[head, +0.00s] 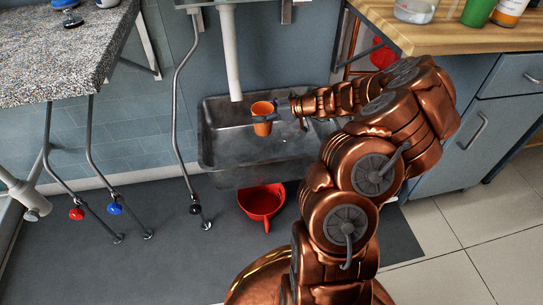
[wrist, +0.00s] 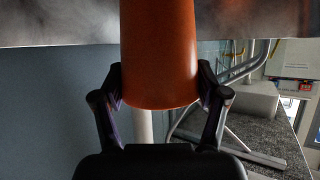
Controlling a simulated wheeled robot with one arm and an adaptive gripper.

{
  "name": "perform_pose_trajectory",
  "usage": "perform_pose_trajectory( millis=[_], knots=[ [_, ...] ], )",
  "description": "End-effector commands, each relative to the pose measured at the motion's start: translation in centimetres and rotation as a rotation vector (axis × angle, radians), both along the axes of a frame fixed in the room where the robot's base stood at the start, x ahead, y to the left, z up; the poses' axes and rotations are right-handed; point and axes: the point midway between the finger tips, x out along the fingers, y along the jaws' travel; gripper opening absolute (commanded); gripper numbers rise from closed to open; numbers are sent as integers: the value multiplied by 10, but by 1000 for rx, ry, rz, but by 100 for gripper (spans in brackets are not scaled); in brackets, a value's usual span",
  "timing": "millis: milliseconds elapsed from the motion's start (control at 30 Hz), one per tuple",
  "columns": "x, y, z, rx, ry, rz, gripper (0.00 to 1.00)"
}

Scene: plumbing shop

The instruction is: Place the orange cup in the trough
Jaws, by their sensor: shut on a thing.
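The orange cup (head: 262,122) is held upright in my gripper (head: 277,115), above the grey metal trough in the head view. In the wrist view the cup (wrist: 160,55) stands between the two black fingers (wrist: 160,98), which close on its sides. The trough (head: 222,150) is a rectangular dark metal basin against the blue wall, with its floor partly visible and its right end hidden behind my arm. The cup appears over the trough's opening; its exact height above the floor is hard to tell.
A red scoop-like pan (head: 262,202) lies on the dark mat below the trough. A white drain pipe (head: 229,55) and a thin grey pipe (head: 178,100) run down the wall. A granite counter (head: 60,55) is at left; a wooden counter (head: 450,35) with bottles is at right.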

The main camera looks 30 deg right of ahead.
Motion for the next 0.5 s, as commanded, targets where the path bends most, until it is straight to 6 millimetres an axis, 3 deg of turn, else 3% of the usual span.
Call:
perform_pose_trajectory(
  millis=[300,500],
  knots=[
    [-2,-4,-50,3,2,-6,41],
    [-2,-3,-65,3,2,-5,41]
  ],
)
